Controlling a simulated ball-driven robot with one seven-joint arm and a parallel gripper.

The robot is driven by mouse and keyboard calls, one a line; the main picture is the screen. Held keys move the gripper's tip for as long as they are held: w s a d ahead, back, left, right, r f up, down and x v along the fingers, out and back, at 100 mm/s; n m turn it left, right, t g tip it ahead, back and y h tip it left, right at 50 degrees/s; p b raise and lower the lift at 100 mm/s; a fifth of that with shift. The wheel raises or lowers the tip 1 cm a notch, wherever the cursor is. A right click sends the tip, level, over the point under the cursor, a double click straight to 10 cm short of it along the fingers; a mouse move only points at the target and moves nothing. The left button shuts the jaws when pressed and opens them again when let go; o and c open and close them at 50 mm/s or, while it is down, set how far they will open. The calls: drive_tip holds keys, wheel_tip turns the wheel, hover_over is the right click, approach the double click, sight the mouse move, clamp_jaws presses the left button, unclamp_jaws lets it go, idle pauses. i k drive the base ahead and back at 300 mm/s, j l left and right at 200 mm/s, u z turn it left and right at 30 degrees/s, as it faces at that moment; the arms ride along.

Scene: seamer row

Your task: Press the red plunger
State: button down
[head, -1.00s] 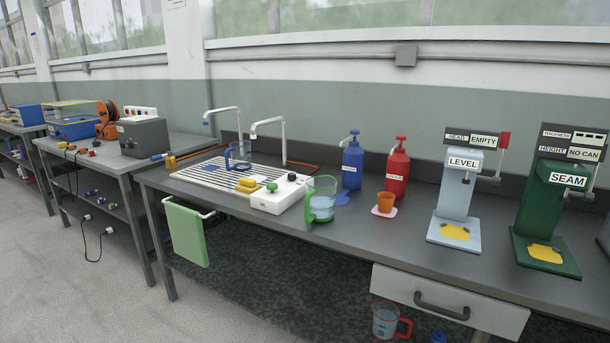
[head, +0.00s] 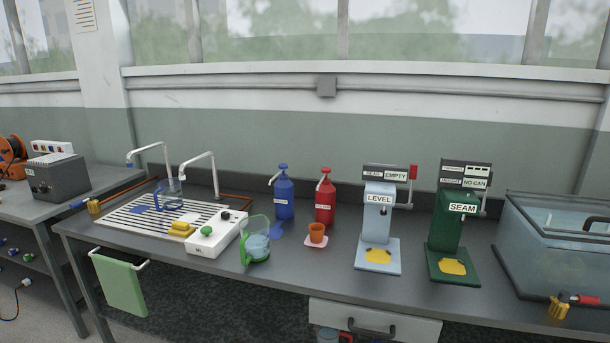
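The red pump bottle (head: 325,202) stands upright on the grey bench near the back wall. Its red plunger (head: 326,171) sits on top, with a light spout pointing down and left. An orange cup (head: 317,232) stands on a pink saucer (head: 316,243) just in front of the bottle. A blue pump bottle (head: 284,198) with a blue plunger (head: 283,167) stands to its left. My gripper is not in view.
A green-handled jug (head: 256,240) with liquid stands front left of the cup. The LEVEL machine (head: 379,220) and green SEAM machine (head: 445,225) stand to the right, then a clear tank (head: 550,240). A blue spill (head: 276,229) lies before the blue bottle.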

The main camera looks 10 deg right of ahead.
sight(326, 170)
drive_tip(key=i+j+z, duration=0.1)
drive_tip(key=i+j, duration=0.3)
drive_tip(key=i, duration=0.25)
drive_tip(key=i+j, duration=0.4)
drive_tip(key=i, duration=0.25)
drive_tip(key=i+j+z, duration=0.15)
drive_tip(key=i+j, duration=0.3)
drive_tip(key=i, duration=0.2)
